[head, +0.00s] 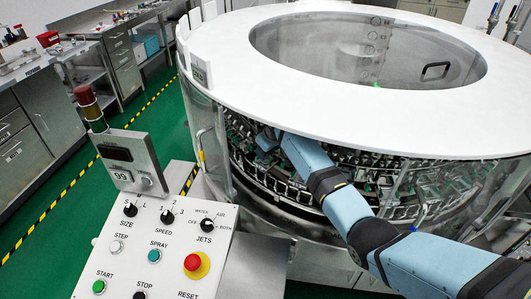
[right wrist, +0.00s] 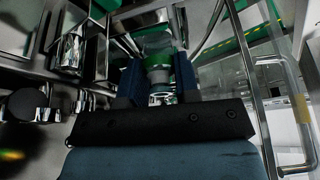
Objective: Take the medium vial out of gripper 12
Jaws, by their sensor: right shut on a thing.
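My right arm reaches through the washer's (head: 300,90) front opening, and my right gripper (head: 266,140) is among the carousel's metal grippers (head: 335,160). In the right wrist view my right gripper (right wrist: 158,72) has its two dark blue fingers on either side of a clear glass vial (right wrist: 158,60), and it is shut on it. A green part shows around the vial's far end. I cannot read any gripper number, so I cannot tell which one is number 12. I cannot tell whether the vial is still in a metal gripper. My left gripper is out of view.
A control panel (head: 160,250) with knobs and buttons stands at the front left, with a display box (head: 130,160) and red lamp behind it. In the right wrist view, metal holders (right wrist: 65,50) are close on the left and a door handle (right wrist: 270,110) is on the right.

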